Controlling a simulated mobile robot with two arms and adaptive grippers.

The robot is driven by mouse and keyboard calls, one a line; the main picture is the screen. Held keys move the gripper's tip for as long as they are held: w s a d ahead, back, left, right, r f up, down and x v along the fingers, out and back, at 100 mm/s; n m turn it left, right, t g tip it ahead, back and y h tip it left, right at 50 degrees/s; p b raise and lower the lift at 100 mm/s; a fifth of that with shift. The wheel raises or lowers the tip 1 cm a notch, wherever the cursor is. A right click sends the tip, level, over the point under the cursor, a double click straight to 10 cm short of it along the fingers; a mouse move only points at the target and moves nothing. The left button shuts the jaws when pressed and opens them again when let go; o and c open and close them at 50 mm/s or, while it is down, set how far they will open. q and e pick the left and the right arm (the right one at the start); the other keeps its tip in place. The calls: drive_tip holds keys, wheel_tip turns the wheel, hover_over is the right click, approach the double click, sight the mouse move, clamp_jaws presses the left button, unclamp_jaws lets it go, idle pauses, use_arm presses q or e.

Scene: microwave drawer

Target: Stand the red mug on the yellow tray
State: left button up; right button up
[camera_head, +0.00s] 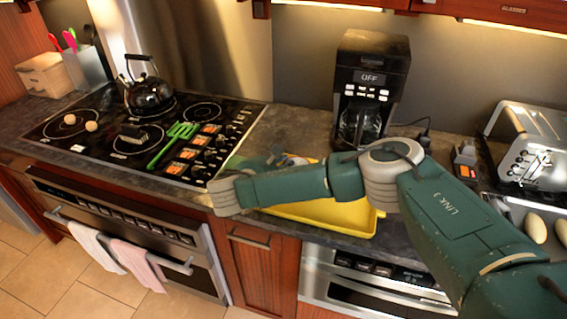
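The yellow tray (325,216) lies on the dark counter between the stove and the coffee maker. My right arm crosses over it and hides much of it. My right gripper (278,158) shows only as a small grey-green part behind my forearm, near the tray's back left corner. Its fingers are too small and covered to tell whether they hold anything. I cannot make out the red mug in this view. My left gripper is out of view.
The coffee maker (368,90) stands behind the tray, with a toaster (528,145) to the right. The cooktop (95,135) at left bears a black kettle (149,94) and a green utensil (174,141). Drawers and ovens lie below the counter's front edge.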

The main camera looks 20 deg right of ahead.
drive_tip(key=shift+o, duration=0.6)
drive_tip(key=shift+r, duration=0.15)
drive_tip(key=v, duration=1.2)
